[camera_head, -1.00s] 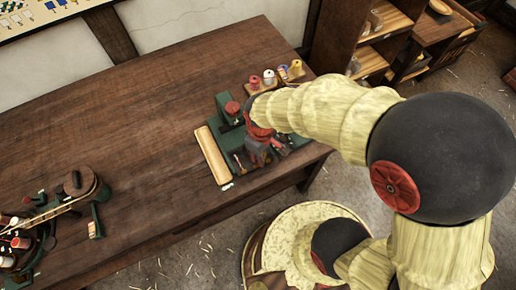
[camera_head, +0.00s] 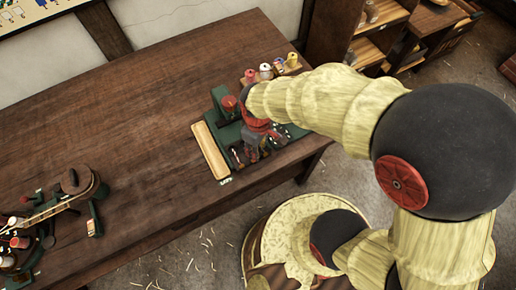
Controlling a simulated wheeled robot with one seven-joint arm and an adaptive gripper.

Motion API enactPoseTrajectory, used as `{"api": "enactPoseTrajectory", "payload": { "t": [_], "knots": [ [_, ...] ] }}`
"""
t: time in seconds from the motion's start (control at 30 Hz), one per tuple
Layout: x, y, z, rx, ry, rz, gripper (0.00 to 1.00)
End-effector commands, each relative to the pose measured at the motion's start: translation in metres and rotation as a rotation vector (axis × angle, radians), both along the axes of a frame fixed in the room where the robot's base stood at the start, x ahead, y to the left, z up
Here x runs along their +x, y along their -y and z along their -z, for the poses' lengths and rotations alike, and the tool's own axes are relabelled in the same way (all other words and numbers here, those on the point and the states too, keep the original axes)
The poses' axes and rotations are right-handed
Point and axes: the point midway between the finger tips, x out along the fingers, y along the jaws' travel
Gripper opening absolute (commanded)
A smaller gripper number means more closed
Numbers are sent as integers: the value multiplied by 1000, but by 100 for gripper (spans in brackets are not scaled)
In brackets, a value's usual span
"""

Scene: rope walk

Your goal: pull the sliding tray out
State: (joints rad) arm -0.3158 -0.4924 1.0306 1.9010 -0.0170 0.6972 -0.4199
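A dark green device (camera_head: 221,100) stands near the right end of the wooden bench, with a red knob on its top. A long pale wooden piece with a dark edge (camera_head: 209,150) lies along its left side; it looks like the sliding tray, but I cannot be sure. My gripper (camera_head: 246,154) points down over the device's front part, just right of the pale piece. The fingers are small, dark and partly merged with the device, so I cannot see whether they touch or hold anything. My arm hides the device's right part.
Several coloured spools (camera_head: 266,70) stand behind the device. Another device with spools and a curved strip (camera_head: 75,200) stands at the bench's left front. The middle of the bench (camera_head: 130,110) is clear. Shelves (camera_head: 375,40) stand at the back right.

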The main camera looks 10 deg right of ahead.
Motion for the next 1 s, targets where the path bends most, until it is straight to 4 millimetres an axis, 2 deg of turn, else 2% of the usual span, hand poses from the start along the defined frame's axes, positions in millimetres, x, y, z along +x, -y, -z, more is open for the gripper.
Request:
{"api": "enactPoseTrajectory", "payload": {
  "t": [0.3, 0.5, 0.7, 1.0],
  "knots": [
    [0, -1, -64, 1, 3, 0, 35],
    [0, -1, -94, 1, 2, 0, 35],
    [-1, -1, -106, 0, 0, 0, 35],
    [-1, -1, -107, 0, 0, 0, 35]
  ]
}}
